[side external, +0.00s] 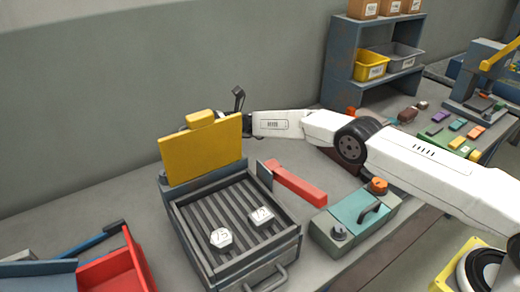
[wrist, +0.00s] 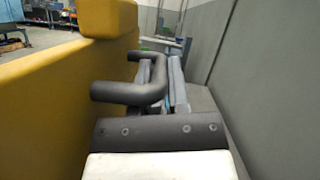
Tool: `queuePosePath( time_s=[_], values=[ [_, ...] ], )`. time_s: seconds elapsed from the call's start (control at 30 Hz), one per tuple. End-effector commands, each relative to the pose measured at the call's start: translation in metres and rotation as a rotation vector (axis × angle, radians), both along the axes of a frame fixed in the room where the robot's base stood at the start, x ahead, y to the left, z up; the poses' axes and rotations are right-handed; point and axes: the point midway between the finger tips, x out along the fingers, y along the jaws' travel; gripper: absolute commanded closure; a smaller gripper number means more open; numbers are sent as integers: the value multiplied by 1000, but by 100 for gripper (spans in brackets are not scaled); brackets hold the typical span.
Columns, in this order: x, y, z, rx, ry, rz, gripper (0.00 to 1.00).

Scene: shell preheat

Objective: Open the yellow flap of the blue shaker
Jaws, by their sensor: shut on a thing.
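The blue shaker (side external: 178,203) is a grey-blue box on the bench with a slotted tray in front. Its yellow flap (side external: 203,150) stands nearly upright at the back, with a yellow block on its top edge. The flap hides most of the fingers.
Two pale numbered pieces (side external: 221,239) lie on the slotted tray. A red bar (side external: 298,183) and a teal-topped box (side external: 355,220) stand to the right. A red bin (side external: 115,272) is at lower left. The grey wall (side external: 120,90) is close behind.

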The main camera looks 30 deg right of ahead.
Motion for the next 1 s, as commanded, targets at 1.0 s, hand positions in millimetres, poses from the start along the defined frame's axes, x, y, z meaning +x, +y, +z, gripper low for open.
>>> queuePosePath(
  time_s=[1.0],
  values=[
    [24,-1,-13,0,318,-1,100]
  ],
)
